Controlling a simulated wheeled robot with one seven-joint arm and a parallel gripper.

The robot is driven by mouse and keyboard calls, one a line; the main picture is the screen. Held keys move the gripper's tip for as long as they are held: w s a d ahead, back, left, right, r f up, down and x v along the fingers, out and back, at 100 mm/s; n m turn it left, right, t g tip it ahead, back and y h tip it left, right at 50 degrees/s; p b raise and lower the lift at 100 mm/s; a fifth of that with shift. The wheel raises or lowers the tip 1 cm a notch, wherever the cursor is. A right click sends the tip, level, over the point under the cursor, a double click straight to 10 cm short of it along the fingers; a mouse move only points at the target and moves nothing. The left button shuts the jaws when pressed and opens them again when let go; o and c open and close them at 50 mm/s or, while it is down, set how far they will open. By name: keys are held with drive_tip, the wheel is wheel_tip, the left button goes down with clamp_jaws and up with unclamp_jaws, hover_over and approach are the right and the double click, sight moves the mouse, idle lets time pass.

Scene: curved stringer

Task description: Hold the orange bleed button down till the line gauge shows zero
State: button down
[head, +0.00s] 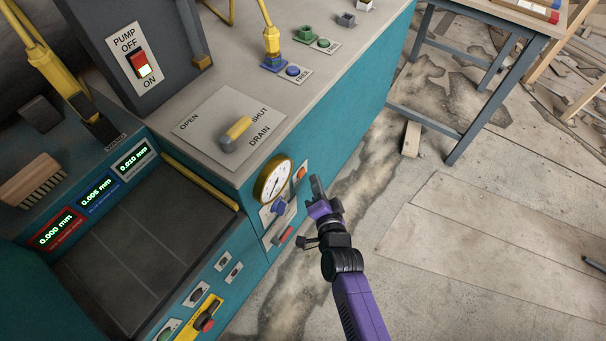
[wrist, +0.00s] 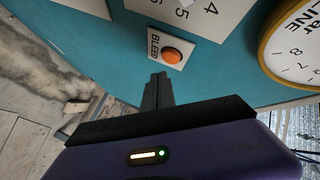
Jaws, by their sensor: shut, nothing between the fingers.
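The orange bleed button (wrist: 172,56) sits on a white plate marked BLEED on the teal front panel. It also shows in the head view (head: 300,173), right of the gauge. My gripper (wrist: 158,76) is shut and empty, its fingertips close to the lower edge of the bleed plate. In the head view my gripper (head: 316,184) is just right of the button; whether it touches the panel I cannot tell. The round line gauge (head: 273,181) has a brass rim and white face. In the wrist view the gauge (wrist: 298,50) is cut off, and its needle is not visible there.
A drain lever (head: 236,132) with a yellow handle is on the top. A pump switch (head: 140,64) is lit at ON. Blue (head: 279,207) and red (head: 286,236) controls sit below the gauge.

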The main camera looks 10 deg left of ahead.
drive_tip(key=d+b, duration=0.1)
drive_tip(key=b, duration=0.1)
drive_tip(key=s+d+b, duration=0.1)
drive_tip(key=b, duration=0.1)
drive_tip(key=d+b, duration=0.2)
drive_tip(key=shift+s+b, duration=0.3)
drive_tip(key=shift+b, duration=0.05)
idle(0.5)
drive_tip(key=s+d+r+n+t, duration=0.3)
drive_tip(key=d+r, duration=0.1)
drive_tip(key=r, duration=0.3)
drive_tip(key=s+d+r+n+h+p, duration=0.1)
drive_tip(key=s+d+r, duration=0.3)
drive_tip(key=s, duration=0.7)
drive_tip(key=s+d+r+n+g+h+p, duration=0.1)
drive_tip(key=s+d+r+h+p, duration=0.1)
drive_tip(key=s+d, duration=0.7)
drive_tip(key=s+d+r+n+g+h+p, duration=0.1)
drive_tip(key=s+d+r, duration=0.5)
drive_tip(key=s, duration=0.9)
drive_tip(key=r+h+p, duration=0.1)
drive_tip(key=h, duration=0.1)
drive_tip(key=shift+s+d+h, duration=0.2)
drive_tip(key=shift+s+h, duration=0.05)
drive_tip(key=shift+h, duration=0.15)
